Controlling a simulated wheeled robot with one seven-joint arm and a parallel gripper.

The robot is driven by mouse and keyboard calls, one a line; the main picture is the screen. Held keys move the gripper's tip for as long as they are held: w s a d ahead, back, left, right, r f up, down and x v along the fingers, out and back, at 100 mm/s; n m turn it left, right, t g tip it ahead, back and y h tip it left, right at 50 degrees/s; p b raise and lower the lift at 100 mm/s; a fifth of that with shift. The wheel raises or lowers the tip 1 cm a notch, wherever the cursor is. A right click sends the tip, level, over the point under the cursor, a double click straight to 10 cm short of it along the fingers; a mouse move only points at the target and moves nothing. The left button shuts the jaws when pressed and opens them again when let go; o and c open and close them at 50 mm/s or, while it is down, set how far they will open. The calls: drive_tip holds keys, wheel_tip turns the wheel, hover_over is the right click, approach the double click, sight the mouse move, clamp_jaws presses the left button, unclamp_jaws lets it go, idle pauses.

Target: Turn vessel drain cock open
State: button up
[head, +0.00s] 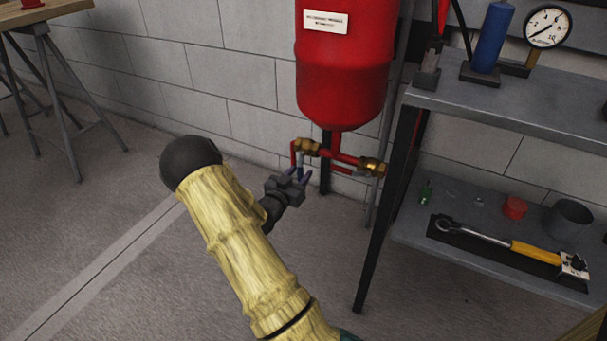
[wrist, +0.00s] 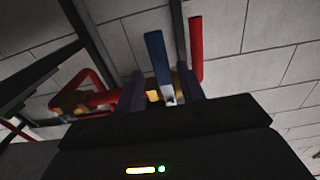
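My gripper (head: 292,177) is raised under the red vessel (head: 343,60), close to a brass valve (head: 307,146) on the vessel's lower pipework. In the wrist view my gripper (wrist: 161,90) has its two dark fingers apart. A blue lever (wrist: 156,55) with a pale metal lower part shows between them, with brass (wrist: 153,96) behind. A gap shows between the lever and the right finger; contact on the left cannot be told. A red bar or lever (wrist: 196,47) stands just right of the fingers. Which lever belongs to the drain cock is not labelled.
A second brass fitting (head: 372,166) is on the red pipe to the right, near a grey shelf unit (head: 440,101). The shelf carries a gauge (head: 547,27), a blue cylinder (head: 491,38) and, below, a yellow-handled tool (head: 535,252).

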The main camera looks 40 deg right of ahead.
sight(300, 172)
drive_tip(key=shift+b+x, duration=0.65)
drive_tip(key=shift+x, duration=1.25)
drive_tip(key=shift+w+a, duration=0.1)
drive_tip(key=shift+w, duration=0.05)
clamp_jaws()
